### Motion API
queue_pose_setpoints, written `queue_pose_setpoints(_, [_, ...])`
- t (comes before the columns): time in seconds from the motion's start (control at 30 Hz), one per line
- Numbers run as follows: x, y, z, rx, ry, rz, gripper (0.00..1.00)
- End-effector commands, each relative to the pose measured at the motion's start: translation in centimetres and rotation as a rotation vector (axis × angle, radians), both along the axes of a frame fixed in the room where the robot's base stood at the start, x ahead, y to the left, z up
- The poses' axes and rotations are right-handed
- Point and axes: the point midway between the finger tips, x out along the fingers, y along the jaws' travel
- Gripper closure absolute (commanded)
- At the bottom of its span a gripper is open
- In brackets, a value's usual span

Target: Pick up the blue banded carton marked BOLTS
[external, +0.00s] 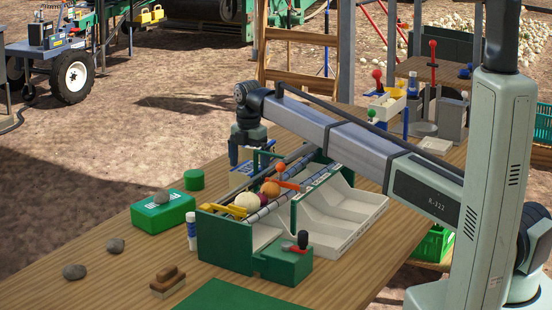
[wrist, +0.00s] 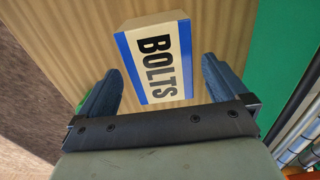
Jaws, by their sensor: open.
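The carton (wrist: 160,62) is cream and tan with blue bands and the black word BOLTS on its face. In the wrist view it lies ahead of my gripper (wrist: 161,72), in line with the gap between the two fingers. In the external view the carton (external: 239,178) stands on the wooden table behind the green machine, which hides part of it. My gripper (external: 247,154) points down just above it there. The fingers are open, one on each side of the carton's face, and I cannot tell whether they touch it.
The green and grey onion machine (external: 228,240), with rollers and several onions, stands close in front of the carton. A green box (external: 150,216) with a stone on it and a green cylinder (external: 194,180) are to the left.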

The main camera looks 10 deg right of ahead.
Motion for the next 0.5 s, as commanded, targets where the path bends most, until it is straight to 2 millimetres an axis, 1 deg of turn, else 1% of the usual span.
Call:
queue_pose_setpoints(0.1, [-0.1, 0.1, -1.7, -0.001, 0.001, 0.0, 0.0])
queue_pose_setpoints(0.23, [-0.1, 0.1, -3.3, -0.001, 0.001, 0.0, 0.0])
queue_pose_setpoints(0.33, [-0.1, 0.1, -3.9, 0.0, 0.0, 0.0, 0.0])
queue_pose_setpoints(0.5, [0.0, 0.1, -3.9, 0.001, -0.001, 0.0, 0.0])
